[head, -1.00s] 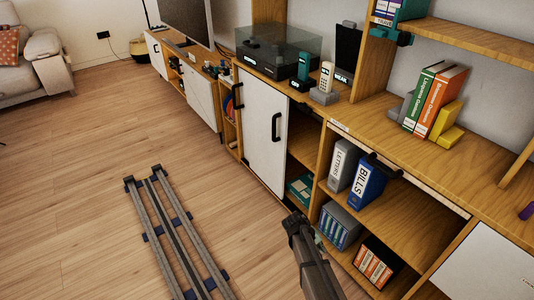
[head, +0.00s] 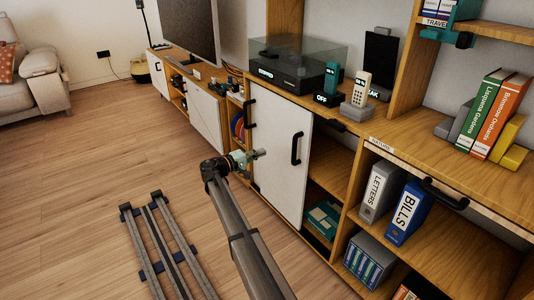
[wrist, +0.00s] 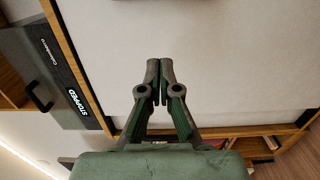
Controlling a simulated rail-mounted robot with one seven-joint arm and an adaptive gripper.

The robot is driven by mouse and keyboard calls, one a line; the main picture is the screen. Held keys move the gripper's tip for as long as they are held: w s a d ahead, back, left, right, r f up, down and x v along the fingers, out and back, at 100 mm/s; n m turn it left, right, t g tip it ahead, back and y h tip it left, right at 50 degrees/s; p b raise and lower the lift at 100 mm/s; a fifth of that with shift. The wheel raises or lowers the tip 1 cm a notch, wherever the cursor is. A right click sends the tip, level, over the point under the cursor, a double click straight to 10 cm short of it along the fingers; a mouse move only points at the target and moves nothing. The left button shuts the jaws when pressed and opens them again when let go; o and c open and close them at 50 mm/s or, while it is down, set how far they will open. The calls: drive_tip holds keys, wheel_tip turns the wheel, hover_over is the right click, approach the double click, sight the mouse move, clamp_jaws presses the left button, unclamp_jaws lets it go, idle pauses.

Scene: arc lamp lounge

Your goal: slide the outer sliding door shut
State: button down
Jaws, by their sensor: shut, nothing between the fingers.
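The white sliding door panel (head: 279,160) covers the left part of the low wooden cabinet and has a black bar handle (head: 296,148) near its right edge. A second black handle (head: 249,113) shows at its left edge; I cannot tell which panel it belongs to. The bay (head: 330,185) to the right of the panel is open. My gripper (head: 260,153) is shut and empty, in front of the panel and left of the right-hand handle. In the wrist view, the closed fingertips (wrist: 160,68) point at the white panel (wrist: 230,65); contact is unclear.
A turntable (head: 292,72) and a cordless phone (head: 360,92) stand on the cabinet top. Binders (head: 406,212) stand in the open shelves at right. Floor rails (head: 160,240) lie at lower left; floor beyond is clear.

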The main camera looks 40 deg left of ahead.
drive_tip(key=w+d+b, duration=0.3)
drive_tip(key=w+d, duration=0.3)
drive_tip(key=w, duration=0.2)
drive_tip(key=shift+w+b, duration=0.3)
drive_tip(key=shift+w, duration=0.1)
drive_tip(key=shift+f, duration=0.1)
drive_tip(key=shift+d, duration=0.2)
drive_tip(key=s+d+p, duration=0.1)
drive_tip(key=s+d, duration=0.1)
drive_tip(key=d, duration=0.9)
drive_tip(key=s+d+p, duration=0.1)
drive_tip(key=s+d, duration=0.1)
drive_tip(key=d, duration=0.9)
drive_tip(key=shift+s, duration=0.2)
drive_tip(key=shift+d+f, duration=0.1)
drive_tip(key=shift+d, duration=0.05)
